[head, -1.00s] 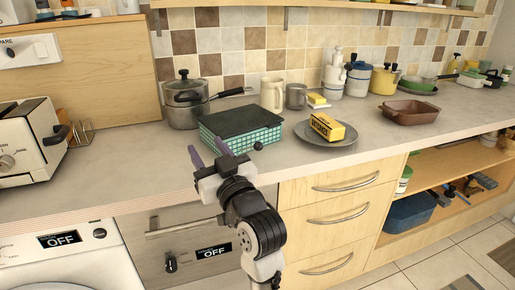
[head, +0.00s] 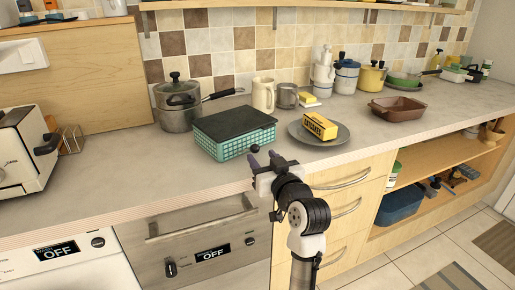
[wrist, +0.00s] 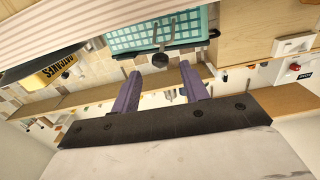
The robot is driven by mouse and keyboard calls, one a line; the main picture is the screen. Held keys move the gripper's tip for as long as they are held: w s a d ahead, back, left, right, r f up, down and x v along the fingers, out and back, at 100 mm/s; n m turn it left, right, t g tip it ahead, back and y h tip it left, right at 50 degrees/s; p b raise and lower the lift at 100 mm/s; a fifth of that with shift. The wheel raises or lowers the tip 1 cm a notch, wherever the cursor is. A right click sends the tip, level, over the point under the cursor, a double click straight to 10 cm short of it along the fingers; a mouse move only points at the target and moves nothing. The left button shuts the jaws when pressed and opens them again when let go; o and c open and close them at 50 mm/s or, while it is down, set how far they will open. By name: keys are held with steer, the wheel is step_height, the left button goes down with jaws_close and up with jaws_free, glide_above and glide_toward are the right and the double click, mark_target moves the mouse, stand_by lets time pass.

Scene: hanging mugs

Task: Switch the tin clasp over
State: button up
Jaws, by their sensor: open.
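The tin (head: 232,143) is a teal, grid-patterned box with a dark flat lid (head: 234,122), closed, on the counter's front part. Its clasp (head: 255,149) shows as a round black knob on the front side. In the wrist view the tin (wrist: 125,40) is at the top, with the clasp (wrist: 160,60) on a short lever. My gripper (head: 264,159) is open and empty, just in front of the clasp. In the wrist view its purple fingers (wrist: 158,72) straddle the clasp's line of sight. I cannot tell whether they touch it.
A grey plate (head: 343,134) with a yellow box (head: 320,126) stands right of the tin. A lidded pot (head: 178,105) is behind it to the left, and a toaster (head: 22,150) is at far left. The counter (head: 130,170) left of the tin is clear.

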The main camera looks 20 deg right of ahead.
mark_target(257, 151)
steer(key=shift+w+a+p, duration=0.1)
steer(key=shift+w+p, duration=0.2)
steer(key=shift+w, duration=1.85)
steer(key=shift+c, duration=0.4)
